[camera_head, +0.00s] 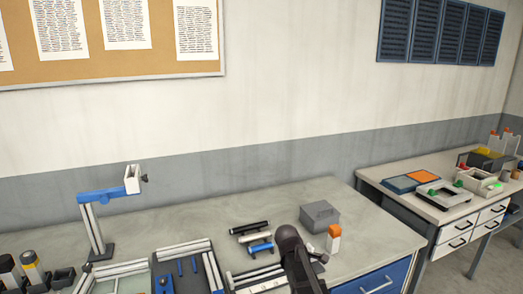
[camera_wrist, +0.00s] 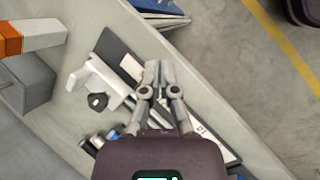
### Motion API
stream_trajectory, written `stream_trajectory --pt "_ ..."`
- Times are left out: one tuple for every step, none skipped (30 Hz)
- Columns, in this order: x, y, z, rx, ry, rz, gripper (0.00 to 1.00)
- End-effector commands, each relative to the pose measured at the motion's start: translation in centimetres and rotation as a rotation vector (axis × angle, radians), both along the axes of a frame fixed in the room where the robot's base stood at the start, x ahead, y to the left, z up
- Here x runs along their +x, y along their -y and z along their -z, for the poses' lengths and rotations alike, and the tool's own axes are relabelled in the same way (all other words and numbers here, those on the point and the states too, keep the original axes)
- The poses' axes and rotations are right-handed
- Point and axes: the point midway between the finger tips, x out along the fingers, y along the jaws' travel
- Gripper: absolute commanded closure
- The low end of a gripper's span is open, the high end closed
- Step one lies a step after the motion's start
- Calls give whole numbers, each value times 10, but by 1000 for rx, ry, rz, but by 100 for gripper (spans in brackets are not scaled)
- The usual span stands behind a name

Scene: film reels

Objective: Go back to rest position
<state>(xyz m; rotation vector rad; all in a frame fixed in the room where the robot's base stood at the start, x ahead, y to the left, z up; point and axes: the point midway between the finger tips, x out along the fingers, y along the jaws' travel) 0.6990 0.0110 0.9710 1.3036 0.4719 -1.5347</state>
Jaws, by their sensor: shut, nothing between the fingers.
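My gripper (camera_wrist: 157,68) shows in the wrist view, with its two fingers closed together and nothing between them. It is over the workbench (camera_wrist: 48,120), near the bench edge, and apart from the things around it as far as I can tell. In the head view my dark arm (camera_head: 293,255) reaches over the front of the workbench (camera_head: 385,228), and the gripper itself cannot be made out there.
A blue-and-white stand (camera_head: 95,225) rises at left. A white bracket (camera_wrist: 100,78) lies beside the gripper.

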Motion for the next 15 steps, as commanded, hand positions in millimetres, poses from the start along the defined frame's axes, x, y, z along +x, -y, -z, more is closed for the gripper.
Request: stream_trajectory --pt "-19 5 3 41 20 74 100" --pt "-27 7 5 66 32 120 100" --pt "-37 9 7 97 47 181 100" --pt "-44 11 8 121 58 227 100" --pt "-52 11 9 145 67 273 100" --pt "-61 13 11 176 80 336 100" --pt "-69 14 12 199 89 383 100" --pt "-76 15 13 220 97 431 100" --pt "-86 15 15 249 106 495 100" --pt "-93 15 16 272 113 542 100" --pt "-100 16 16 292 119 591 100" --pt "-110 16 17 319 126 654 100" --pt "-116 16 18 339 131 699 100" --pt "-123 16 19 357 134 744 100" --pt "-130 16 19 379 138 801 100"
